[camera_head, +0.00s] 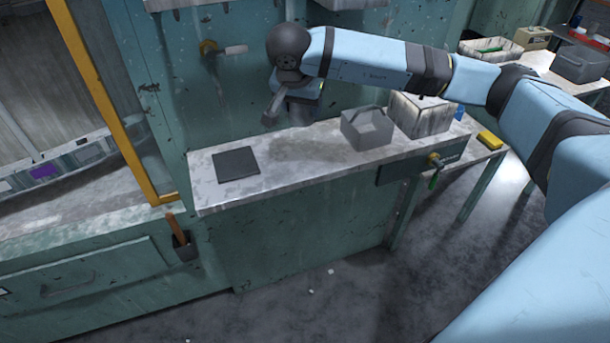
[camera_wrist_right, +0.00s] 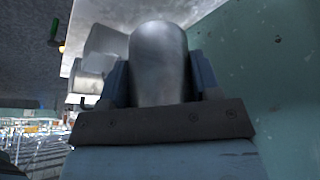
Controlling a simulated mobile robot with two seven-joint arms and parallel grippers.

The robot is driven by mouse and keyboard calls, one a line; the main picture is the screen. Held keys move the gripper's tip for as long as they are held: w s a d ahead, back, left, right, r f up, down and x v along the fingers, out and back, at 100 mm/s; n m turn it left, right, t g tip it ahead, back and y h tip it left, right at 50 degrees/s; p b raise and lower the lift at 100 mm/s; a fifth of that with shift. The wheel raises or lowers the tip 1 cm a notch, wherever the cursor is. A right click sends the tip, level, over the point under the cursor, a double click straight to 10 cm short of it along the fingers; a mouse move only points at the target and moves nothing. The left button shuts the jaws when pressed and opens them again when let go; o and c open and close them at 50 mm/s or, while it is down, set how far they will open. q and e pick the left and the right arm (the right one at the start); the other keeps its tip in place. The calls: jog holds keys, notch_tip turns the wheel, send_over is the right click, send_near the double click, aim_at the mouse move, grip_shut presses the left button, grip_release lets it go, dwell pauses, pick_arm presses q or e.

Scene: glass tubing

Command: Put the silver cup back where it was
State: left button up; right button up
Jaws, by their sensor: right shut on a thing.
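The silver cup (camera_wrist_right: 158,60) is a smooth grey metal cylinder with a rounded end in the right wrist view. It sits between the two fingers of my right gripper (camera_wrist_right: 160,82), which is shut on it. In the head view my right gripper (camera_head: 285,105) is over the back edge of the narrow grey worktop (camera_head: 310,157), near the teal wall. There the cup is hard to tell apart from the gripper's grey parts. A dark square mat (camera_head: 236,163) lies bare on the worktop, to the left of and nearer than the gripper. My left gripper is not in view.
A grey open box (camera_head: 367,128) and a stained pale box (camera_head: 418,114) stand right of the gripper. A tap (camera_head: 215,48) sticks out of the wall at left. A yellow block (camera_head: 489,139) lies farther right. The worktop between mat and grey box is clear.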

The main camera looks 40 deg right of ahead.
jog(key=shift+w+d+f+m+b, duration=0.25)
jog(key=shift+d+f+m+b, duration=0.1)
jog(key=shift+d+f+m, duration=0.2)
jog(key=shift+d+f, duration=0.1)
jog(key=shift+f, duration=0.2)
notch_tip(320, 180, down, 9)
jog(key=shift+f+b, duration=0.1)
jog(key=shift+b, duration=0.25)
jog(key=shift+f, duration=0.1)
jog(key=o, duration=1)
jog(key=shift+o, duration=0.2)
